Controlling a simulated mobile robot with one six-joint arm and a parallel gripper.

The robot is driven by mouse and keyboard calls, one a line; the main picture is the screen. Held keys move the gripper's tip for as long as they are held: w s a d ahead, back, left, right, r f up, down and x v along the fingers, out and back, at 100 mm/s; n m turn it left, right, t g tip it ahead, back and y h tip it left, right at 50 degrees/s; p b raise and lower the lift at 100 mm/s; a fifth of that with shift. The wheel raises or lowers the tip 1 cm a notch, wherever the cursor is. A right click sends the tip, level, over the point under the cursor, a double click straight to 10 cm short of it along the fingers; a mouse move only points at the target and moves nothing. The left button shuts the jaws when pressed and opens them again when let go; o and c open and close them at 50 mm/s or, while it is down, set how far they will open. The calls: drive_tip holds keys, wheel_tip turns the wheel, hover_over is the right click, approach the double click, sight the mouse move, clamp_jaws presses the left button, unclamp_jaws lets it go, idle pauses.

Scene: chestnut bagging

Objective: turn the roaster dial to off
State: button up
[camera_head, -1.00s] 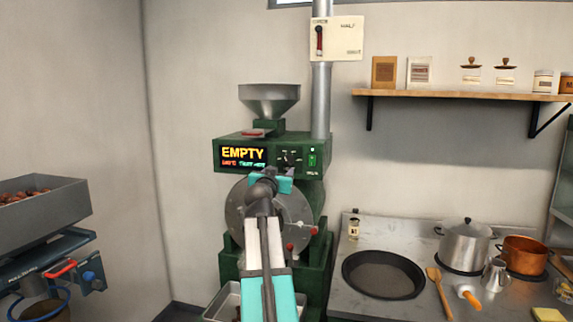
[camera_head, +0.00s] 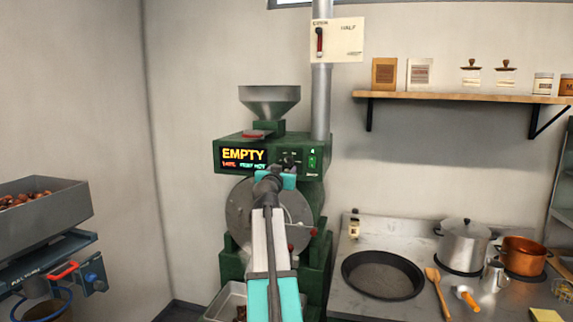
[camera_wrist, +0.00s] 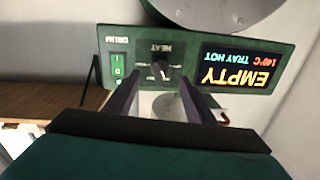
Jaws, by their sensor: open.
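The green roaster (camera_head: 310,185) stands against the back wall. Its lit display (camera_head: 243,157) reads EMPTY, with 140°C and TRAY HOT legible in the wrist view (camera_wrist: 237,68). The small dark dial (camera_head: 289,160) sits on the front panel, right of the display. The wrist view is upside down and shows the dial (camera_wrist: 160,68) under the label HEAT; I cannot tell which mark it points to. My gripper (camera_wrist: 159,86) is open, its two fingers pointing at the panel with the dial between and just beyond their tips. I see no clear contact.
A green rocker switch (camera_wrist: 117,66) sits beside the dial on the panel. My arm covers part of the round drum front (camera_head: 240,210). A stove with a pan (camera_head: 383,275) and pots is at right; a grey bin of chestnuts (camera_head: 40,212) is at left.

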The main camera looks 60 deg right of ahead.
sight(288, 164)
drive_tip(key=shift+p+x, duration=1.15)
drive_tip(key=shift+x, duration=2.55)
drive_tip(key=c, duration=1)
